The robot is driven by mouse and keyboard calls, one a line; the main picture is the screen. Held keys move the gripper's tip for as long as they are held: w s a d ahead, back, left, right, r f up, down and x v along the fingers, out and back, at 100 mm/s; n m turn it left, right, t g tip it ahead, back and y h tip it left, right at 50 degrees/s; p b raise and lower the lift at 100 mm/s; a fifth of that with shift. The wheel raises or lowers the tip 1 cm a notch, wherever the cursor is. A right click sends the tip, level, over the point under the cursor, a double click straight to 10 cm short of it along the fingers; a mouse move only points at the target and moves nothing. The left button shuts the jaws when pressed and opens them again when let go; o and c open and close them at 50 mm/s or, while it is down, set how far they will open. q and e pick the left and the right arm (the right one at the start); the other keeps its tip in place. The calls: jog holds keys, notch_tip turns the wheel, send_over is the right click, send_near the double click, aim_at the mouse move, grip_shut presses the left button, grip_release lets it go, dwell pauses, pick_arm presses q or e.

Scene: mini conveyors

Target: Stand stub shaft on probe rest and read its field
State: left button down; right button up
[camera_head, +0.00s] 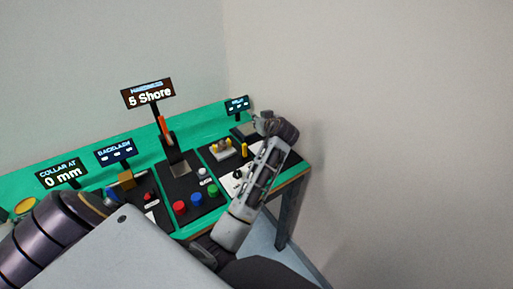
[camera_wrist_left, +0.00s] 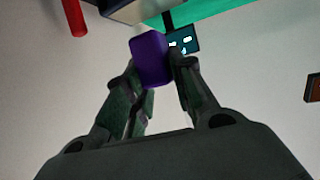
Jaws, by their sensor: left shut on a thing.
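The stub shaft appears as a purple piece (camera_wrist_left: 151,58) with rounded edges, clamped between the fingers of my left gripper (camera_wrist_left: 153,75) in the left wrist view. A dark block (camera_head: 243,131) under the display is probably the probe rest, partly hidden by the gripper. My right gripper does not show.
The green bench (camera_head: 205,124) carries several stations. The hardness display (camera_head: 148,94) reads 5 Shore; the collar display (camera_head: 63,174) reads 0 mm. Red, blue and green buttons (camera_head: 196,199) stand on a black panel. A red cylinder (camera_wrist_left: 74,17) shows in the wrist view. Bare wall lies at right.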

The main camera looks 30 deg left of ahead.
pick_arm(q)
jog(key=shift+d, duration=0.15)
jog(key=shift+f, duration=0.1)
send_over(259, 147)
notch_tip(259, 147, down, 6)
jog(key=shift+d, duration=0.15)
jog(key=shift+f, duration=0.2)
notch_tip(259, 147, down, 2)
jog(key=shift+f, duration=0.8)
jog(key=c, duration=1.5)
grip_release()
jog(key=o, duration=0.3)
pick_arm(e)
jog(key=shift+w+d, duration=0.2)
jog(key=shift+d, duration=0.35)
